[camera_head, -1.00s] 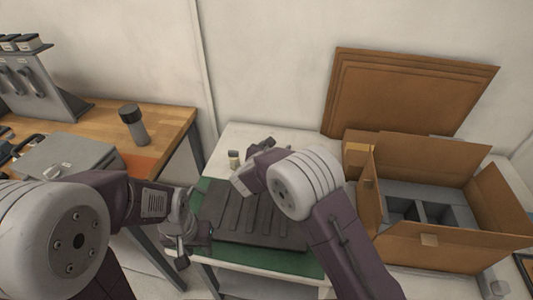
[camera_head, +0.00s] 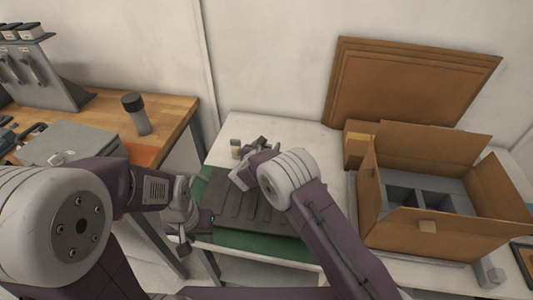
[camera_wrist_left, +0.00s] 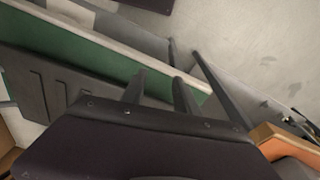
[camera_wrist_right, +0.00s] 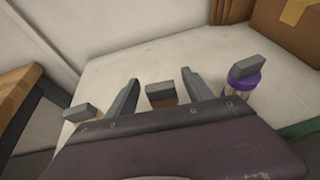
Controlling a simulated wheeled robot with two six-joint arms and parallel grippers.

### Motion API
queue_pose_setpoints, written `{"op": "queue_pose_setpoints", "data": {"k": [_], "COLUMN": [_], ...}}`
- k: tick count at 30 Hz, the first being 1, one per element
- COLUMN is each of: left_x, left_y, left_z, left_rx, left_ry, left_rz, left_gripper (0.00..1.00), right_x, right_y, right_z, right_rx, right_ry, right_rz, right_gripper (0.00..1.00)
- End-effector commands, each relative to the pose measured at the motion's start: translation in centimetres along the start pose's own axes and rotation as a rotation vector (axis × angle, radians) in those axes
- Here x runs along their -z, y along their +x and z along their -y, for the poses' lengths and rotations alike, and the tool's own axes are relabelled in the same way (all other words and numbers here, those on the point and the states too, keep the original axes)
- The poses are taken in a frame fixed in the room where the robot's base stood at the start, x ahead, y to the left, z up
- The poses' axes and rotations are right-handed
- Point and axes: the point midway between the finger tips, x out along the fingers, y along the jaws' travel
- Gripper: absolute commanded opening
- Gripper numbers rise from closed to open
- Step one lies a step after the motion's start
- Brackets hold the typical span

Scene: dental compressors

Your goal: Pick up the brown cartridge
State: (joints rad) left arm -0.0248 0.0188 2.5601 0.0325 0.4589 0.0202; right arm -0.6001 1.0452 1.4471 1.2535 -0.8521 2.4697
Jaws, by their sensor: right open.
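A brown cartridge (camera_wrist_right: 161,98) with a grey top stands on the white table in the right wrist view. My right gripper (camera_wrist_right: 160,78) is open, with one finger on each side of it, apart from it. In the head view my right gripper (camera_head: 258,150) hides most of that spot. A cream cartridge with a grey top (camera_wrist_right: 80,113) stands to its left; it also shows in the head view (camera_head: 236,149). A purple cartridge (camera_wrist_right: 246,82) with a grey top stands to the right. My left gripper (camera_wrist_left: 160,76) is open and empty, near the green mat's left edge.
A dark slotted tray (camera_head: 235,207) lies on the green mat (camera_head: 262,245). An open cardboard box (camera_head: 418,238) with grey dividers stands to the right, flat cardboard sheets (camera_head: 405,90) behind. A wooden bench (camera_head: 172,122) with a grey case (camera_head: 75,148) is at left.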

Motion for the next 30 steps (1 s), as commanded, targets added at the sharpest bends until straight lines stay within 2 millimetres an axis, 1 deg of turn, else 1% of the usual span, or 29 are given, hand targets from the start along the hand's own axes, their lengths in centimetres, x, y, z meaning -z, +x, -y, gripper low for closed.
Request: {"op": "queue_pose_setpoints", "data": {"k": [1,4,6,11,14,15,18,26,29,30], "left_x": [0.0,0.0,0.0,0.0,0.0,0.0,0.0,0.0,0.0,0.0], "left_y": [-0.2,-0.3,-0.3,-0.2,-0.2,-0.2,-0.2,-0.2,-0.3,-0.3], "left_z": [0.0,0.0,0.0,0.0,0.0,0.0,0.0,0.0,0.0,0.0], "left_rx": [0.000,0.000,0.000,0.000,0.000,0.000,0.000,0.000,0.000,0.000], "left_ry": [0.000,0.000,0.000,0.000,0.000,0.000,0.000,0.000,0.000,0.000], "left_rz": [0.000,0.000,0.000,0.000,0.000,0.000,0.000,0.000,0.000,0.000], "left_gripper": [0.36,0.36,0.36,0.36,0.36,0.36,0.36,0.36,0.36,0.36], "right_x": [0.0,0.0,0.0,0.0,0.0,0.0,0.0,-0.1,-0.8,-1.3], "right_y": [0.9,2.0,2.3,2.3,2.3,2.3,2.3,2.2,2.0,1.8], "right_z": [0.1,0.1,0.1,0.0,0.0,0.0,0.0,0.0,0.0,0.0], "right_rx": [0.002,0.001,0.001,0.000,0.000,0.000,0.000,0.000,-0.001,-0.001], "right_ry": [0.002,0.001,0.001,0.001,0.001,0.001,0.001,0.001,0.002,0.003], "right_rz": [-0.001,0.000,0.000,0.000,0.000,0.000,0.000,0.000,0.001,0.002], "right_gripper": [0.60,0.60,0.60,0.60,0.35,0.24,0.00,0.00,0.00,0.00]}}
